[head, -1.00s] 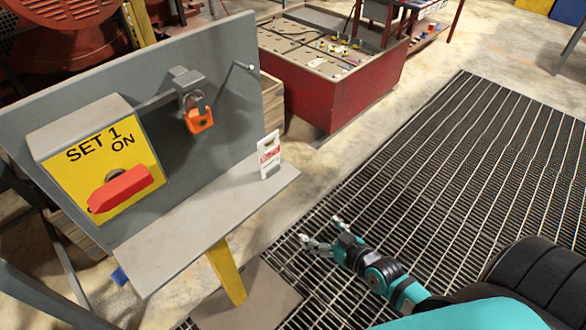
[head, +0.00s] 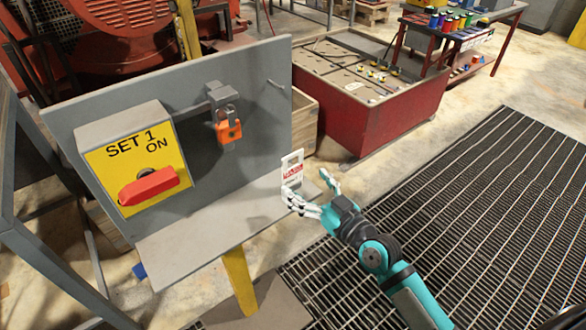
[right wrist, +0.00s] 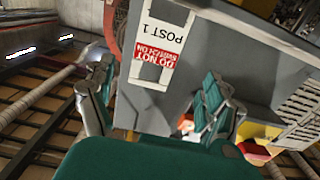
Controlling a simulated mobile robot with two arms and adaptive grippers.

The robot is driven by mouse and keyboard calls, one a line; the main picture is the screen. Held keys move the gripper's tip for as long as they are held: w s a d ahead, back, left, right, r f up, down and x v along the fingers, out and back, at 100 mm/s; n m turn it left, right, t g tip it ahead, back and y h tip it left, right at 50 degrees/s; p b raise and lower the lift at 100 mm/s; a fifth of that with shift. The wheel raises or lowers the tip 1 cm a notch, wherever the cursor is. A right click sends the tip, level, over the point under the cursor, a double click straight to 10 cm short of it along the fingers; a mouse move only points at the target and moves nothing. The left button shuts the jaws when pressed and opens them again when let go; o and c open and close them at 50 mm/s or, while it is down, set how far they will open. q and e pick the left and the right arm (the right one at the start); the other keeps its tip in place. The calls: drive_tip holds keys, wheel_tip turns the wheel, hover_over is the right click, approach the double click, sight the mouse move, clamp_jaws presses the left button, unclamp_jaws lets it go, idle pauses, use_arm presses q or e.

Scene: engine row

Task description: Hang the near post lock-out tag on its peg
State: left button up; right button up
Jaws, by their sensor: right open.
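The white lock-out tag (head: 292,168), with a red band, stands upright near the right end of the grey shelf (head: 215,226). In the right wrist view the tag (right wrist: 160,45) appears upside down and reads POST 1 and DO NOT SWITCH ON. A thin metal peg (head: 277,86) sticks out bare at the upper right of the grey panel. My right gripper (head: 308,184) is open beside the tag at the shelf's right end. In the right wrist view its fingers (right wrist: 153,98) are spread, with the tag beyond and between them. My left gripper is not in view.
An orange padlock (head: 229,131) hangs from a hasp left of the peg. A yellow SET 1 box with a red handle (head: 148,186) is on the panel's left. A red bin (head: 390,118) stands behind. The grating (head: 490,200) at right is clear.

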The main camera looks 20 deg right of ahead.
sight(294, 169)
drive_tip(key=shift+x, duration=0.75)
drive_tip(key=x, duration=0.1)
drive_tip(key=p+x, duration=0.1)
drive_tip(key=x, duration=0.2)
drive_tip(key=shift+w+d+r, duration=0.1)
drive_tip(key=shift+w+d, duration=0.15)
drive_tip(key=shift+d, duration=0.1)
drive_tip(key=shift+w+a, duration=0.2)
drive_tip(key=shift+w, duration=0.3)
drive_tip(key=shift+s, duration=0.15)
drive_tip(key=shift+c, duration=0.8)
drive_tip(key=c, duration=0.9)
